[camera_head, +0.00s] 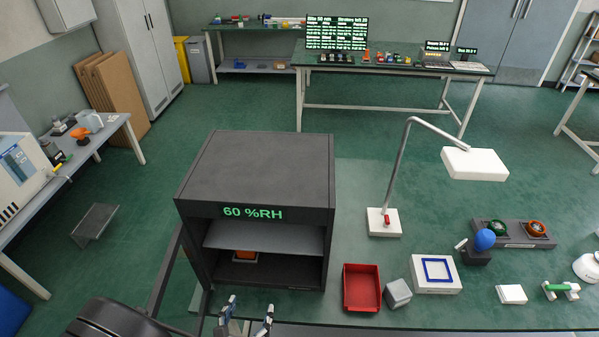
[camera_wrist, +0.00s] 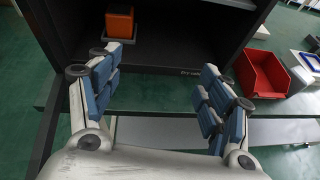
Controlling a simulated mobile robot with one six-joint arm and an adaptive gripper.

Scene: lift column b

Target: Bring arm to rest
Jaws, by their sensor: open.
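My gripper (camera_head: 246,318) is at the bottom of the head view, in front of the dark cabinet (camera_head: 262,175) that reads "60 %RH". In the wrist view my gripper (camera_wrist: 160,95) has its two blue-padded fingers spread wide, with nothing between them. The orange block also shows in the wrist view (camera_wrist: 119,22), beyond the left finger. The fingers are outside the cabinet's open front, apart from the block.
A red bin (camera_head: 361,288), a grey block (camera_head: 397,293) and a white box with a blue square (camera_head: 436,274) stand right of the cabinet. A white lamp (camera_head: 474,163) rises behind them. Further right are a blue bulb (camera_head: 484,240) and a dark two-place holder (camera_head: 513,234).

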